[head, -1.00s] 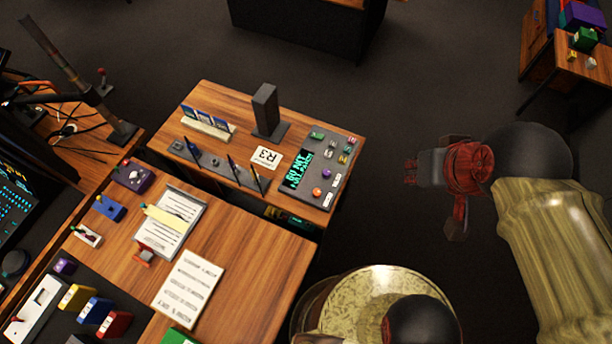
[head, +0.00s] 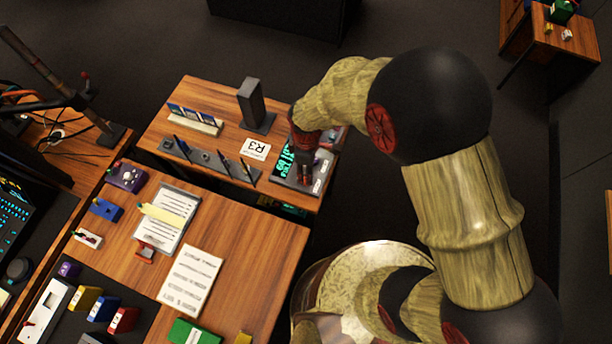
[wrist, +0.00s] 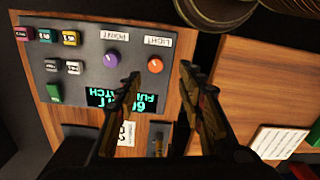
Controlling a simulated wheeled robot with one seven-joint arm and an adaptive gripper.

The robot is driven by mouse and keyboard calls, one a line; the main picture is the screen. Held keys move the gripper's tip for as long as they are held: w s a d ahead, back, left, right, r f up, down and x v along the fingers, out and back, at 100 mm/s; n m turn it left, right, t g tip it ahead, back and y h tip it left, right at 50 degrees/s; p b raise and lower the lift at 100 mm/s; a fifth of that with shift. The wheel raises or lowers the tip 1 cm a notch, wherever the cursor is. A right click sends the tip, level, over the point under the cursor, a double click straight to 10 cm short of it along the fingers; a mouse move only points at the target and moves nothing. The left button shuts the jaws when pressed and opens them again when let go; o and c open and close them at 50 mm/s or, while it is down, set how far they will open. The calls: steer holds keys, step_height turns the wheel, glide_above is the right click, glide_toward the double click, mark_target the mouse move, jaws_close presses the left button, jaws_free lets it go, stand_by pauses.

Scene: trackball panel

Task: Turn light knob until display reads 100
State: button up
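The orange light knob (wrist: 155,65) is on the grey panel (wrist: 85,84), beside a white label that seems to read LIGHT. My gripper (wrist: 159,71) is open in the wrist view, with one fingertip on each side of the knob's place in the picture. I cannot tell how far the fingertips are above the panel. The display (wrist: 112,99) shows green text, partly hidden by a finger; its reading is not clear. In the head view, my gripper (head: 305,172) is over the panel (head: 318,183) and hides the knob. The display (head: 284,160) is partly visible there.
A purple knob (wrist: 112,58) is close beside the orange one. Several coloured buttons, including a green one (wrist: 54,93), are farther across the panel. A dark upright block (head: 252,103) and a card marked R3 (head: 256,149) share the wooden table (head: 212,88).

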steer(key=shift+w+a+n, duration=0.15)
steer(key=shift+w+n, duration=0.2)
steer(key=shift+n, duration=0.35)
steer(key=shift+f, duration=0.15)
step_height(320, 180, down, 7)
steer(key=shift+f+b, duration=0.2)
steer(key=shift+b, duration=0.55)
jaws_close()
